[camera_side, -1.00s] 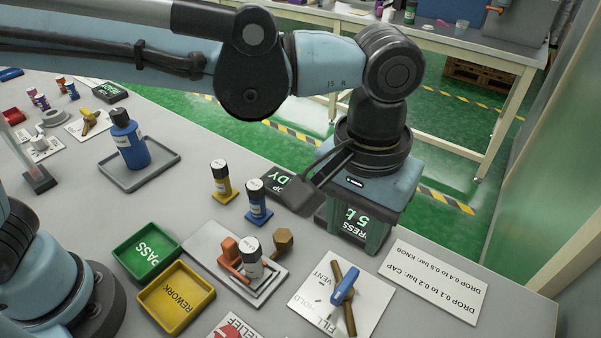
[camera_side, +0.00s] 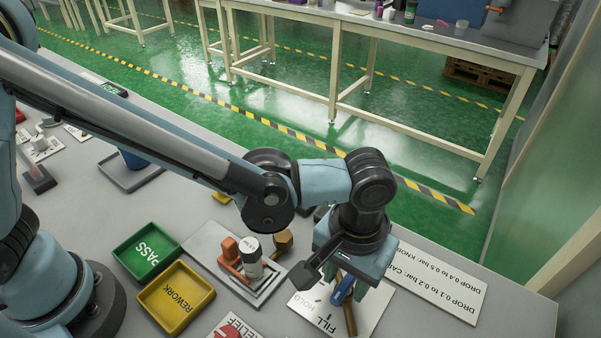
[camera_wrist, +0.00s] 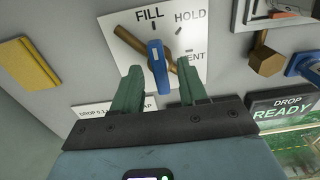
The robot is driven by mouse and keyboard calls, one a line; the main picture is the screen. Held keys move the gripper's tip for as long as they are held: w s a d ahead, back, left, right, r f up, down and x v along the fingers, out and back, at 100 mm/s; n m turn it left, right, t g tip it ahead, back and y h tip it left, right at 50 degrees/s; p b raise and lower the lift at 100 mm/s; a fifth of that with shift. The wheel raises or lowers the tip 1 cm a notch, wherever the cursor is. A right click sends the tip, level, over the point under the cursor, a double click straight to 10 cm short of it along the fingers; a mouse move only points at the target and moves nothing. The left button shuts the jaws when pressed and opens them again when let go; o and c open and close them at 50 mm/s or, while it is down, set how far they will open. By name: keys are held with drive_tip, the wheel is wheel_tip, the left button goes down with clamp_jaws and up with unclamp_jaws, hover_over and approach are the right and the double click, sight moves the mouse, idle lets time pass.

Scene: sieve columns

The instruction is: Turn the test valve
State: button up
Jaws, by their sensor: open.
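The test valve is a blue lever (camera_wrist: 157,62) over a brown bar on a white plate (camera_wrist: 190,42) marked FILL, HOLD and VENT. In the wrist view the lever runs roughly up and down, its upper end toward FILL. The bar (camera_wrist: 129,39) slants from upper left under it. My gripper (camera_wrist: 159,72) is open, its two green fingers on either side of the lever, with visible gaps. Whether the fingertips are down at the lever's height is unclear. In the side view my gripper (camera_side: 352,262) is above the plate and partly hides the lever (camera_side: 343,290).
A fixture (camera_side: 206,241) with a white-capped canister (camera_side: 252,262) and a brown hex knob (camera_side: 282,241) stands close left of the valve plate. Green PASS (camera_side: 147,250) and yellow REWORK (camera_side: 176,297) trays lie farther left. A DROP card (camera_side: 440,283) lies flat on the right.

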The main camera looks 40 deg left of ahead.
drive_tip(key=shift+f, duration=0.2)
clamp_jaws()
idle(0.4)
drive_tip(key=m, duration=0.4)
drive_tip(key=shift+m, duration=2.4)
